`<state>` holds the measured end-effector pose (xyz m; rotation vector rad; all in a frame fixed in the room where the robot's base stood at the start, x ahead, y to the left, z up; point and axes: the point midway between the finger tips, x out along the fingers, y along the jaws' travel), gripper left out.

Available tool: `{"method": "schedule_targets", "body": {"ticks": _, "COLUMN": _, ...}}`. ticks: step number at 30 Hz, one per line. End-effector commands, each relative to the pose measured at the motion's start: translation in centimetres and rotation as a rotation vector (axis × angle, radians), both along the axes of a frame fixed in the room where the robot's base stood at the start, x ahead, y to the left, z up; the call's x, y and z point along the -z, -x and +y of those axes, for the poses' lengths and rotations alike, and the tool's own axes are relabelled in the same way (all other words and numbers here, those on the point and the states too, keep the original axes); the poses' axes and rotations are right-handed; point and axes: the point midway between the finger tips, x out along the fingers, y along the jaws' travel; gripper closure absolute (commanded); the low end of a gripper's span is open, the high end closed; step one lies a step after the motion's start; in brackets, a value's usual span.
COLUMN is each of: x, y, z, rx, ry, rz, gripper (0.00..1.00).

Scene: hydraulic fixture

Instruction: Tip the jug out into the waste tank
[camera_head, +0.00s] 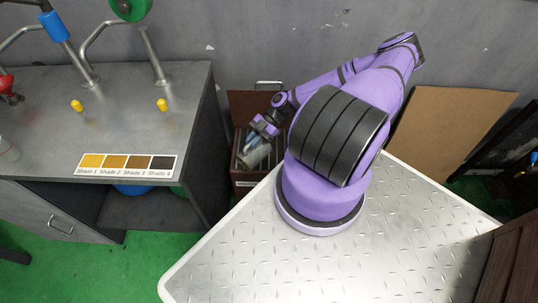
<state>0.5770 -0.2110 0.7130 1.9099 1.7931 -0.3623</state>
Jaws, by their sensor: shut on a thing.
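My gripper (260,139) is at the end of my purple arm, small in the picture, left of the arm's base. It is shut on a grey, can-like jug (254,156), which looks tilted. The jug is over or at the opening of a dark brown box with slats (240,176), apparently the waste tank, whose lid stands open behind it. The height of the jug above the box cannot be told. The jug's mouth and contents do not show, and the arm hides the box's right part.
A grey cabinet (150,100) stands close left of the box, with bent metal taps, yellow knobs (162,104) and a shade chart (127,165) on top. My metal tread-plate deck fills the lower right. A cardboard sheet (447,130) leans on the wall. Green floor (120,270) is clear at lower left.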

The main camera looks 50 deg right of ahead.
Motion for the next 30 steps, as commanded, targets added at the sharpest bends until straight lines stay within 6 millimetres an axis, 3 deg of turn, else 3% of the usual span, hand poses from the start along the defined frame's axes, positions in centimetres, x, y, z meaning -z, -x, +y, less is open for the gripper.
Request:
{"method": "schedule_targets", "body": {"ticks": 13, "x": -0.7, "y": 0.0, "z": -1.3, "rx": 0.0, "ry": -0.094, "rz": -0.003, "gripper": 1.0}}
{"method": "schedule_targets", "body": {"ticks": 26, "x": 1.4, "y": -0.1, "z": 3.9, "rx": -0.01, "ry": 0.193, "rz": 0.002, "gripper": 1.0}}
{"method": "schedule_targets", "body": {"ticks": 30, "x": 0.5, "y": -0.2, "z": 4.4, "rx": -0.007, "ry": 0.272, "rz": 0.001, "gripper": 1.0}}
